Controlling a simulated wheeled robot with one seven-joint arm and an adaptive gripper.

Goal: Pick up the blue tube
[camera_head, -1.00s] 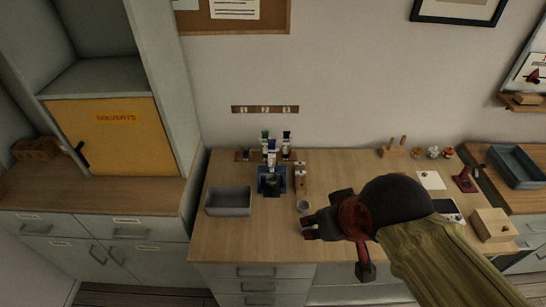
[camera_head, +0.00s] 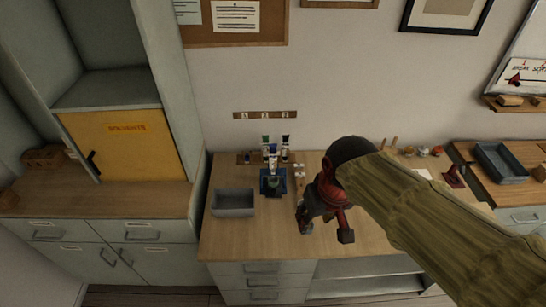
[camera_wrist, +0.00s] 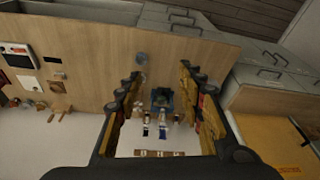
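Several small upright tubes with coloured caps stand at the back of the wooden counter (camera_head: 325,240). One has a green cap (camera_head: 265,140) and one a dark cap (camera_head: 285,141). A pale tube with blue on it (camera_head: 271,153) stands by a blue holder (camera_head: 272,184); which tube is the blue one is too small to tell surely. In the wrist view the tubes (camera_wrist: 162,131) and the blue holder (camera_wrist: 162,97) show between my fingers, farther off. My gripper (camera_head: 305,220) is open and empty above the counter, right of and in front of the holder; its spread fingers show in the wrist view (camera_wrist: 163,82).
A grey bin (camera_head: 233,203) stands left of the holder. A small white-topped rack (camera_head: 299,176) stands to its right. A tall cabinet with a yellow door (camera_head: 125,140) stands left. The front of the counter is mostly clear.

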